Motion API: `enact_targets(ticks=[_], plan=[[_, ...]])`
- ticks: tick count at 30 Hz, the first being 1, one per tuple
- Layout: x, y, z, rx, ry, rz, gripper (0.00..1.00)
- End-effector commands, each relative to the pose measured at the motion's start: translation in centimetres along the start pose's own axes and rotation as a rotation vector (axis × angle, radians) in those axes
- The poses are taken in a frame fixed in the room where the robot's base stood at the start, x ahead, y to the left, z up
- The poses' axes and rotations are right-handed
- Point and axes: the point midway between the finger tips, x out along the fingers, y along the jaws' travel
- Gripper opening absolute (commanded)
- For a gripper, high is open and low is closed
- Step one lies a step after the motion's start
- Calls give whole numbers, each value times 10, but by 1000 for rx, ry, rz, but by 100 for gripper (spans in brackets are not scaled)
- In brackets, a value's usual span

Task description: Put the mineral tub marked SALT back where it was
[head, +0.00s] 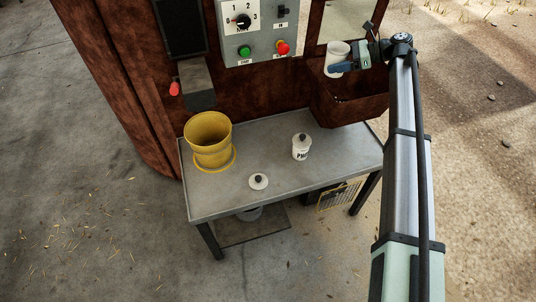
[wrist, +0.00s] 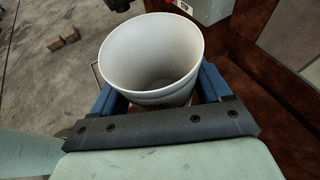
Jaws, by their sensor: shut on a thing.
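My gripper (head: 340,67) is shut on a white open tub (head: 336,53) and holds it up at the right, by the brown panel and above an open brown bin (head: 345,108). In the wrist view the tub (wrist: 150,50) sits between my blue fingers, roughly upright, with no lid and its inside looking empty. No SALT mark can be read on it. A loose white lid with a dark knob (head: 258,182) lies on the grey table (head: 225,197). A white lidded jar with dark lettering, partly readable as "PM" (head: 301,152), stands on the table to the right of the lid.
A yellow bucket (head: 210,145) stands at the table's left end. A control box (head: 247,30) with a dial and green and red buttons is on the brown panel. A red-handled lever (head: 174,89) juts out left. The table's right part is clear.

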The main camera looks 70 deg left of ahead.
Motion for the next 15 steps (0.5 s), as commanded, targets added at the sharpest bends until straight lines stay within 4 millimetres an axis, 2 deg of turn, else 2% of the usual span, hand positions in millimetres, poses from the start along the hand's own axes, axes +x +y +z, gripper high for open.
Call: enact_targets(ticks=[1, 9, 14, 15], plan=[[11, 17, 6, -4, -1, 6, 29], [45, 61, 24, -11, -2, 26, 29], [62, 84, 33, -15, -2, 38, 29], [71, 74, 32, -15, -2, 42, 29]])
